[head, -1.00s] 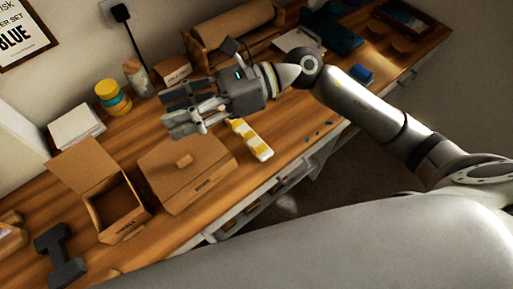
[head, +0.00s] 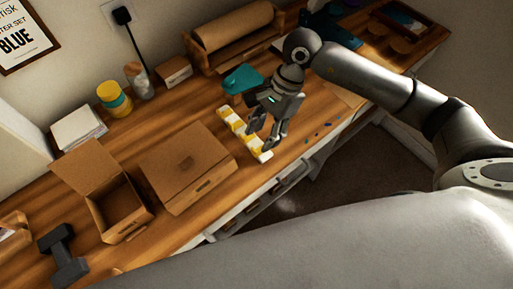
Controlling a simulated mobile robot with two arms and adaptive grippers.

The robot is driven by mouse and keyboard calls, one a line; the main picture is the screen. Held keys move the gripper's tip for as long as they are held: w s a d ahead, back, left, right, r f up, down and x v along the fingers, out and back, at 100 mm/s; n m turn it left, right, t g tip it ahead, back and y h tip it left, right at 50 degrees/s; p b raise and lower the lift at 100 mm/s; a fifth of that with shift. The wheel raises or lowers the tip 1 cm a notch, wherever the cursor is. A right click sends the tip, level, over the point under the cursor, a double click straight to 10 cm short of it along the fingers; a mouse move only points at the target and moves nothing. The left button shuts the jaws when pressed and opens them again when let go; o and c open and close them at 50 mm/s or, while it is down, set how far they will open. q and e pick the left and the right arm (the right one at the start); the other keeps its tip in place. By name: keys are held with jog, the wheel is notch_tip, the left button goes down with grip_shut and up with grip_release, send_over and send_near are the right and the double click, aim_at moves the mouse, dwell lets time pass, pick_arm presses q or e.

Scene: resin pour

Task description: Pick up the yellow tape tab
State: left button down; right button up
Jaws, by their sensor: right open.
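A white strip with several yellow tape tabs (head: 229,117) lies on the wooden worktop, right of the closed cardboard box. It runs slantwise toward the table's front edge. My right gripper (head: 261,142) points down over the front half of the strip, with its fingers open. The fingers hide part of the strip, and I cannot tell whether they touch it. Nothing shows between the fingers. My left gripper is not in view.
A closed cardboard box (head: 188,165) and an open one (head: 122,212) stand to the left. A teal item (head: 242,79) lies behind the gripper. Small blue bits (head: 318,134) lie to the right near the front edge. A paper roll (head: 237,32) stands at the back.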

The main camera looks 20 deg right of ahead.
aim_at(254, 150)
jog(key=shift+s+a+f+p, duration=0.1)
jog(key=shift+a+f+p, duration=0.3)
jog(key=shift+f+p, duration=0.1)
jog(key=p+x, duration=0.1)
jog(key=x, duration=0.2)
jog(key=shift+a+f, duration=0.2)
jog(key=shift+a, duration=0.05)
jog(key=shift+a+f, duration=0.1)
jog(key=shift+f, duration=0.3)
jog(key=shift+c, duration=0.3)
jog(key=c, duration=0.7)
